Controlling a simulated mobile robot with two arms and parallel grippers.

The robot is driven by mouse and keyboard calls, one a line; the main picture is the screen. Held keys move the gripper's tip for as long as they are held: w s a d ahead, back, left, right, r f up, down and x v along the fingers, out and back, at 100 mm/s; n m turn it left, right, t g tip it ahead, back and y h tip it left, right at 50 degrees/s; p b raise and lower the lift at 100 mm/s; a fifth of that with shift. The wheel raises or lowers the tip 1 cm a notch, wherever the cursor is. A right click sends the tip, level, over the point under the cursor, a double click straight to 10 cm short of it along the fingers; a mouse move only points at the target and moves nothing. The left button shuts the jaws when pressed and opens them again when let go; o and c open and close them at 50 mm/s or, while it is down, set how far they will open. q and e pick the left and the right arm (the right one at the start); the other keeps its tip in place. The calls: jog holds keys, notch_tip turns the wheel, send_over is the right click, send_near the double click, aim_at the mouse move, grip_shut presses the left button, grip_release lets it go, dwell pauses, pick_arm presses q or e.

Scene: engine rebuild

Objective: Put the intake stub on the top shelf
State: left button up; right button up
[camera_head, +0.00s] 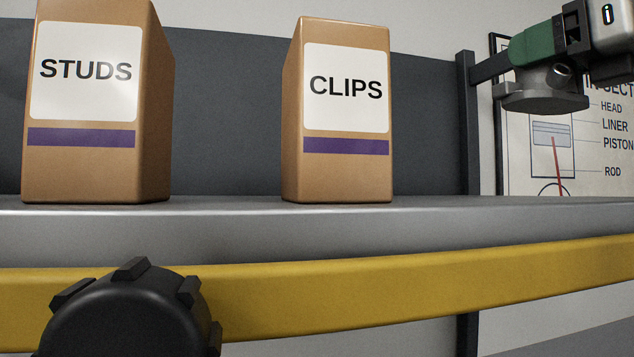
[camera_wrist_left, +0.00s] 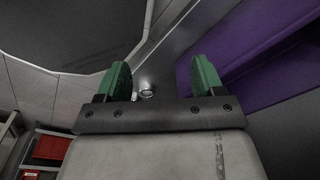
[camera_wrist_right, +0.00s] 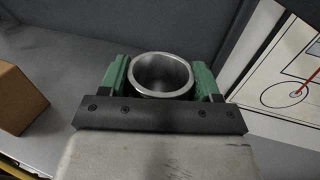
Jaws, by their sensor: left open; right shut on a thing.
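The intake stub (camera_head: 540,100) is a grey metal piece with a wide flange and a round bore. My right gripper (camera_head: 533,48) is shut on it and holds it in the air at the upper right, flange down. In the right wrist view the stub's open ring (camera_wrist_right: 162,76) sits between the green fingers. The grey shelf (camera_head: 440,218) with a yellow front beam runs across the head view; the stub shows higher than its surface, with a gap. My left gripper (camera_wrist_left: 161,78) is open and empty in its wrist view, and not seen in the head view.
A STUDS box (camera_head: 85,165) and a CLIPS box (camera_head: 340,175) stand on the shelf at left and centre. The shelf right of CLIPS is bare. A dark post (camera_head: 467,130) and an engine poster (camera_head: 520,170) are behind at right.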

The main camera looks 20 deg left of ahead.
aim_at(577, 100)
jog(key=shift+s+d, duration=0.4)
jog(key=shift+d, duration=0.1)
notch_tip(577, 100, down, 5)
jog(key=shift+w+a+f, duration=0.1)
jog(key=shift+w, duration=0.05)
jog(key=shift+f, duration=0.25)
notch_tip(577, 100, down, 4)
jog(key=shift+r, duration=0.1)
pick_arm(q)
jog(key=shift+s+d+f, duration=0.1)
jog(key=shift+s+d, duration=0.3)
jog(key=shift+d, duration=0.15)
pick_arm(e)
jog(key=shift+f+b, duration=0.25)
jog(key=shift+b, duration=0.05)
pick_arm(q)
jog(key=shift+f, duration=0.15)
pick_arm(e)
jog(key=o, duration=1.1)
